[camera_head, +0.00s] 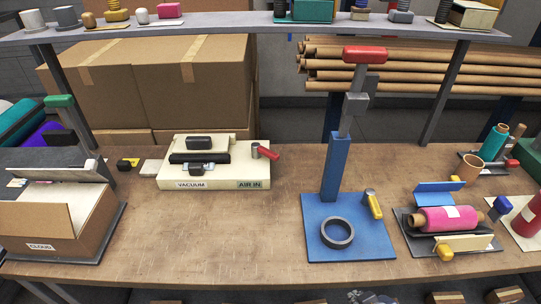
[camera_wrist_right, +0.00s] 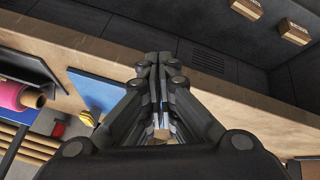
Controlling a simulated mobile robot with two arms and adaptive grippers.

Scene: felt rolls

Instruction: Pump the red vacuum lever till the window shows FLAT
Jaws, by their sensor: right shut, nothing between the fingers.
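A cream vacuum unit (camera_head: 230,178) stands at the back left of the table, with labels reading VACUUM and AIR IN on its front. A small red lever (camera_head: 268,153) sits on its right side, beside a grey post. Dark blocks lie on its top. I cannot make out a window or the word FLAT. My right gripper (camera_wrist_right: 158,62) is shut and empty in the right wrist view, by the table's edge and away from the vacuum unit. My left gripper is not in view.
A blue press (camera_head: 380,240) with a red-topped handle and a black ring stands right of centre. A CLOUD box (camera_head: 30,243) is at left, a pink roll (camera_head: 447,218) on a dark tray at right. A shelf spans above. The middle front table is clear.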

